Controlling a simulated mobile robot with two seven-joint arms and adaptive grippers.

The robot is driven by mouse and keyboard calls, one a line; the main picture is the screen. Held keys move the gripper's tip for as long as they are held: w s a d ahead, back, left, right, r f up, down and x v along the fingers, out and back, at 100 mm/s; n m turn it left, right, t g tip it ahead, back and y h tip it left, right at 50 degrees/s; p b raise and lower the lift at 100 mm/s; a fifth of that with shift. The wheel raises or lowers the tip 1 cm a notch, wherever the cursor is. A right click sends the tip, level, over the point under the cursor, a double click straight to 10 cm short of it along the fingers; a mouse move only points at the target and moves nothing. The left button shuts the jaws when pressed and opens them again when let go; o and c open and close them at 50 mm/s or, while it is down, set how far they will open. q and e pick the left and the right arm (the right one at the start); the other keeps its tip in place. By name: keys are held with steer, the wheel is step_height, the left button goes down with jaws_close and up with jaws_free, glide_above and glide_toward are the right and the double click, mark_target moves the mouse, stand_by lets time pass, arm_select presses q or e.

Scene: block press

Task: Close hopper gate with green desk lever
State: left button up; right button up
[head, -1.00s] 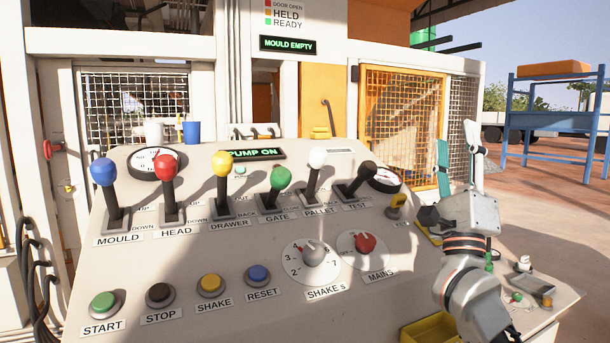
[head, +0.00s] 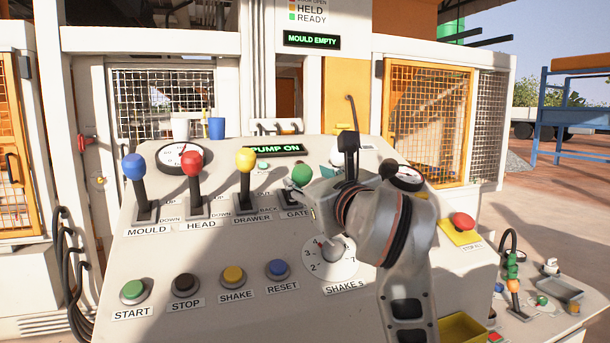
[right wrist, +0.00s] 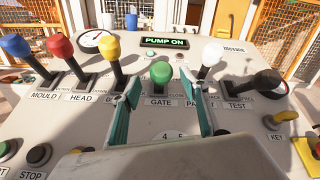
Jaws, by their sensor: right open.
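The green GATE lever knob (head: 301,175) stands on the sloped desk, right of the yellow DRAWER lever (head: 246,160). In the right wrist view the green knob (right wrist: 161,71) is upright in the middle, above the GATE label (right wrist: 161,102). My right gripper (right wrist: 160,78) is open, its two teal-padded fingers on either side of the green lever, with gaps visible. In the head view my right gripper and wrist reach over the desk beside the knob and hide most of the PALLET and TEST levers. My left gripper is not in view. The hopper gate itself cannot be made out.
Blue (head: 133,163) and red (head: 191,162) levers stand to the left. The white PALLET lever (right wrist: 211,56) and black TEST lever (right wrist: 268,82) stand close right of my fingers. Push buttons line the desk's front. A red stop button (head: 462,222) is right of my arm.

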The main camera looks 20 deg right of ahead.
mark_target(305, 175)
steer(key=w, duration=0.5)
steer(key=shift+w, duration=0.35)
jaws_close()
